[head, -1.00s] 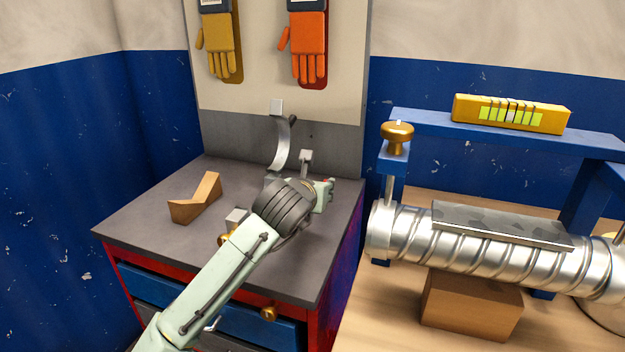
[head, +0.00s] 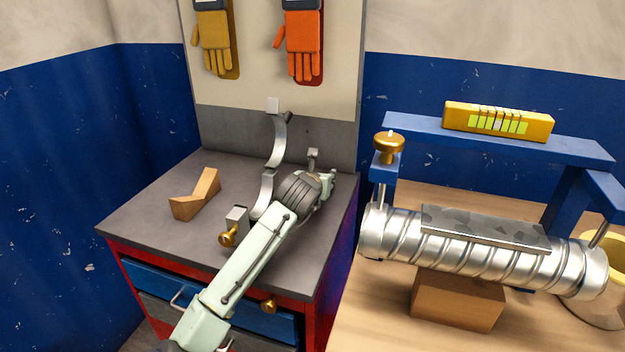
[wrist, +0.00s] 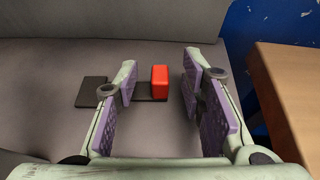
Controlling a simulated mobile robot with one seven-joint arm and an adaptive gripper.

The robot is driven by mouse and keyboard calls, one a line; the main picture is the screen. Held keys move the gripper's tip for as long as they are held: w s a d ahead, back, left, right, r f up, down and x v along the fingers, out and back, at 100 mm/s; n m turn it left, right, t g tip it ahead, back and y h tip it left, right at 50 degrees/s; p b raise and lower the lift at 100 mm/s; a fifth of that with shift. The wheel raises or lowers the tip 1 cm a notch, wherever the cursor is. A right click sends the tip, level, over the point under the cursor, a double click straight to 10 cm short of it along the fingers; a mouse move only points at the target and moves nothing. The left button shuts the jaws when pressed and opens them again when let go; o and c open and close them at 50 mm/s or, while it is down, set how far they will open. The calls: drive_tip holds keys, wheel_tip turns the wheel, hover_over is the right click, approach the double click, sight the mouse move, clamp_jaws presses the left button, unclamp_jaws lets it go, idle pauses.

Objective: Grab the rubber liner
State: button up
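In the wrist view my gripper (wrist: 160,78) is open, with purple ridged pads on both fingers. It points at the grey cabinet top and holds nothing. A red block (wrist: 160,82) shows between the fingertips, apart from both pads. A dark flat strip (wrist: 145,92) lies behind or under it, and a dark flat square (wrist: 91,92) lies left of the left finger. The dark pieces look like rubber, but I cannot tell which piece is the rubber liner. In the head view my gripper (head: 326,183) is over the right side of the cabinet top, and my arm hides these pieces.
An open curved metal strap (head: 278,145) with a brass knob (head: 229,236) stands on the cabinet top (head: 150,212). A V-shaped wooden block (head: 196,194) lies at left. On the wooden bench at right, a spiral duct (head: 480,255) carries a grey mottled sheet (head: 484,228) beneath a blue frame (head: 480,135).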

drive_tip(key=shift+c, duration=0.2)
clamp_jaws()
drive_tip(key=shift+r, duration=0.1)
idle(0.4)
